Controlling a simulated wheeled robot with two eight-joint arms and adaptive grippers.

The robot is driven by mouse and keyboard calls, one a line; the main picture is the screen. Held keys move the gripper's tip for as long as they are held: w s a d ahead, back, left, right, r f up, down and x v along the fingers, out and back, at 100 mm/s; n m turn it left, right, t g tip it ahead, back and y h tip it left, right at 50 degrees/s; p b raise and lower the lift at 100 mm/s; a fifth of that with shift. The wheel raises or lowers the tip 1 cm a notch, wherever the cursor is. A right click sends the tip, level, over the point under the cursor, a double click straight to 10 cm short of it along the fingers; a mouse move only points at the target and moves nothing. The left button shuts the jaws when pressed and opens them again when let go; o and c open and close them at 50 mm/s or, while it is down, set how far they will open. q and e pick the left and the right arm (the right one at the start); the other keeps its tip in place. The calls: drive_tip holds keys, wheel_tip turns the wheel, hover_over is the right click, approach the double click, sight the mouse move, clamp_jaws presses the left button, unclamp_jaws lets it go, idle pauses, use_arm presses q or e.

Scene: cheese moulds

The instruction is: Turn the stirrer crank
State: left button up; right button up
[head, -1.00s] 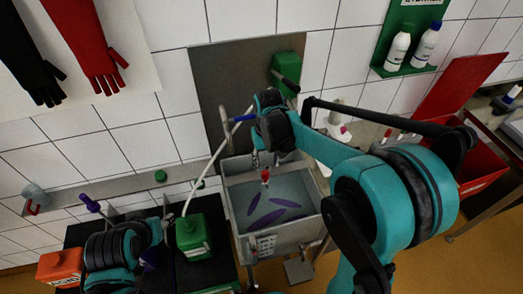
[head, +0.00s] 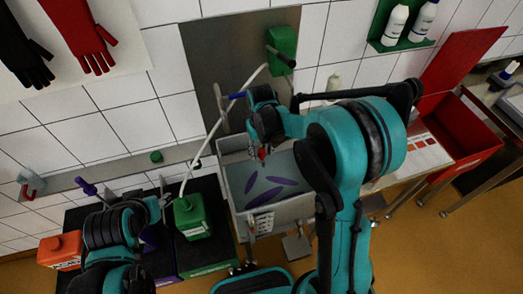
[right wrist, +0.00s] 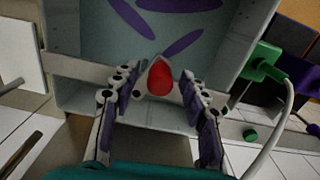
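A red knob (head: 262,153), which looks like the handle of the stirrer crank, stands at the back rim of a grey metal vat (head: 301,207). It also shows in the right wrist view (right wrist: 160,80). My right gripper (right wrist: 160,84) is open, with one finger on each side of the knob and a visible gap on both sides. In the head view, my right gripper (head: 264,140) is just above and behind the knob. The crank's arm is mostly hidden. My left gripper (head: 160,203) is at lower left, small and dark, away from the vat.
Purple shapes (head: 270,182) lie in the vat. A blue-handled lever (head: 237,96) is behind my right gripper. A green canister (head: 192,217) with a pale hose stands left of the vat; an orange container (head: 60,251) is further left. A red bin (head: 470,140) is at right.

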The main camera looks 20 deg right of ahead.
clamp_jaws()
drive_tip(key=shift+a, duration=0.1)
drive_tip(key=w+a+m, duration=0.1)
drive_tip(key=m, duration=0.3)
drive_tip(key=w+a+m+b, duration=0.1)
drive_tip(key=w+m, duration=0.1)
drive_tip(key=m, duration=0.3)
drive_tip(key=w+a+m+b, duration=0.1)
drive_tip(key=w+m, duration=0.1)
drive_tip(key=m, duration=0.2)
drive_tip(key=shift+w+a+m, duration=0.1)
drive_tip(key=shift+w+m, duration=0.15)
drive_tip(key=shift+m, duration=0.15)
drive_tip(key=shift+w+d+m, duration=0.15)
drive_tip(key=shift+w+m, duration=0.45)
drive_tip(key=shift+m, duration=0.6)
drive_tip(key=shift+w+d+m, duration=0.15)
drive_tip(key=shift+w+m, duration=0.45)
drive_tip(key=shift+m, duration=0.6)
